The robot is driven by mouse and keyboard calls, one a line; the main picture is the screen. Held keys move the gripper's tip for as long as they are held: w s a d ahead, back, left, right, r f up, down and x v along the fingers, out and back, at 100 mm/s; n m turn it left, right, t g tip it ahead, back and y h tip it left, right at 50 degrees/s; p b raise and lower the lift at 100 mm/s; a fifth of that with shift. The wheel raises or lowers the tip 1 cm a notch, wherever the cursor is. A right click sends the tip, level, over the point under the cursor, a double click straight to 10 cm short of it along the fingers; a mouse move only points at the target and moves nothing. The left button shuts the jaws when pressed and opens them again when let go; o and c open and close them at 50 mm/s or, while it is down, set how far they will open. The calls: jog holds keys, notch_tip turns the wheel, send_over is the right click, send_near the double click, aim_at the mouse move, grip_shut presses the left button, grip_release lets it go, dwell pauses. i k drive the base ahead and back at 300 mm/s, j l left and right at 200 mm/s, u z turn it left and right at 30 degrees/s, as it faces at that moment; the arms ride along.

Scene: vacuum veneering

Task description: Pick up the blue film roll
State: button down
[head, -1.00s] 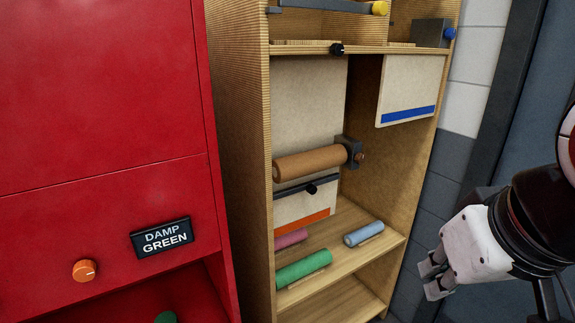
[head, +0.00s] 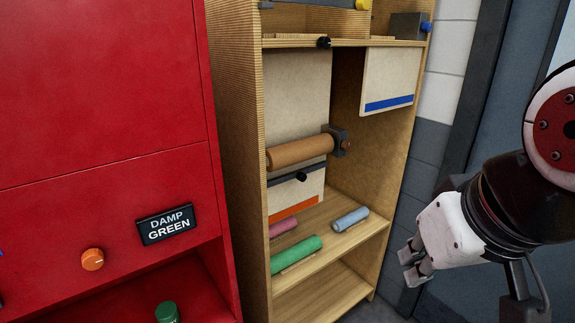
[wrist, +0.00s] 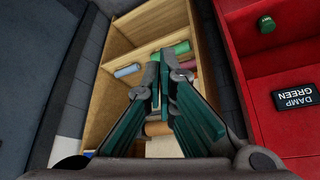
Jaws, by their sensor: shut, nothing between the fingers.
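The blue film roll (head: 350,220) is a short pale blue cylinder lying on a wooden shelf of the cabinet, at the right of that shelf. It also shows in the wrist view (wrist: 128,71), left of my fingers. My gripper (head: 410,270) is at the right in the head view, outside the cabinet and apart from the roll. In the wrist view my gripper (wrist: 164,58) is shut and empty, its two dark green fingers together. A green roll (head: 296,254) and a pink roll (head: 283,227) lie on the same shelf, left of the blue one.
A brown roll (head: 300,152) is mounted on a holder above the shelf. A panel with a blue stripe (head: 389,80) hangs at upper right. The cabinet's side wall (head: 238,180) and a red machine (head: 100,100) with a DAMP GREEN sign (head: 167,224) stand at left.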

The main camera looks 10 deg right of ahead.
aim_at(340, 225)
jog(key=i+l+z, duration=0.3)
jog(key=i+z, duration=0.2)
jog(key=i, duration=0.3)
jog(key=i+z, duration=0.5)
jog(key=i, duration=0.3)
